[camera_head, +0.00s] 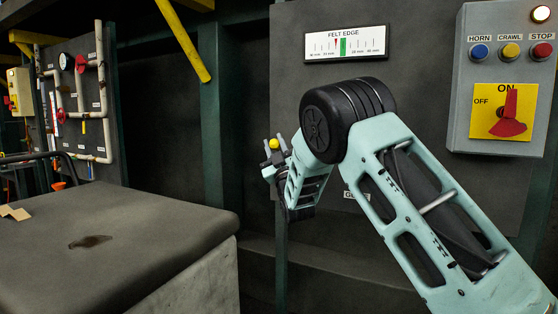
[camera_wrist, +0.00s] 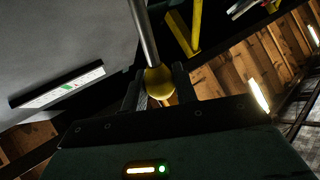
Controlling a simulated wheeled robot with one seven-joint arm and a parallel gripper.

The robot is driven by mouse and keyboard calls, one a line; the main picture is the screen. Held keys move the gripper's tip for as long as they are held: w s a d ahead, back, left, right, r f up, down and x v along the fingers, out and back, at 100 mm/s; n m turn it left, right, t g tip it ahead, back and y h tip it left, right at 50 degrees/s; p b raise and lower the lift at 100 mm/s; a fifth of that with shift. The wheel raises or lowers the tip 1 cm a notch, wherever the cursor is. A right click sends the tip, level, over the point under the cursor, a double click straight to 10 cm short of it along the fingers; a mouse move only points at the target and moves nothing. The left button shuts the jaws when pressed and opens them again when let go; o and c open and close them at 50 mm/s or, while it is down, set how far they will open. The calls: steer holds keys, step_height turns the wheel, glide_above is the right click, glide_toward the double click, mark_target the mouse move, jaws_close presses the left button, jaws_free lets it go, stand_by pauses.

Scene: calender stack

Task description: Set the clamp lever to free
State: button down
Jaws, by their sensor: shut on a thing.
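The clamp lever shows in the wrist view as a grey metal rod (camera_wrist: 143,35) ending in a yellow ball knob (camera_wrist: 159,82). My gripper (camera_wrist: 158,88) is shut on this knob, one dark finger on each side. In the head view the yellow knob (camera_head: 274,144) shows between the fingertips of my gripper (camera_head: 273,152), in front of the dark panel. The lever's rod and pivot are not clear in the head view. A white label (camera_head: 350,195) is mostly hidden behind my arm, so the lever's set position cannot be read.
A FELT EDGE gauge (camera_head: 345,43) is on the panel above my arm. A grey control box (camera_head: 462,100) with buttons and a red rotary switch (camera_head: 508,118) is at right. A dark-topped block (camera_head: 150,215) fills the lower left. A yellow bar (camera_head: 183,42) slants down from the top.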

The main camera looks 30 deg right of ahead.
steer(key=shift+s+a+f+n+t+y+b, duration=0.2)
steer(key=shift+f+n+y+b, duration=0.25)
steer(key=shift+n+y+b, duration=0.3)
steer(key=shift+s+a+f+n+t+y+b, duration=0.1)
steer(key=shift+a+f+n+t+y+b, duration=0.2)
steer(key=shift+f+n+y+b, duration=0.4)
steer(key=shift+r, duration=0.2)
steer(key=c, duration=1.1)
jaws_free()
steer(key=shift+c, duration=0.2)
steer(key=shift+s, duration=0.1)
steer(key=b+v, duration=0.6)
steer(key=v, duration=1.1)
steer(key=shift+f+b, duration=0.2)
steer(key=shift+b, duration=0.1)
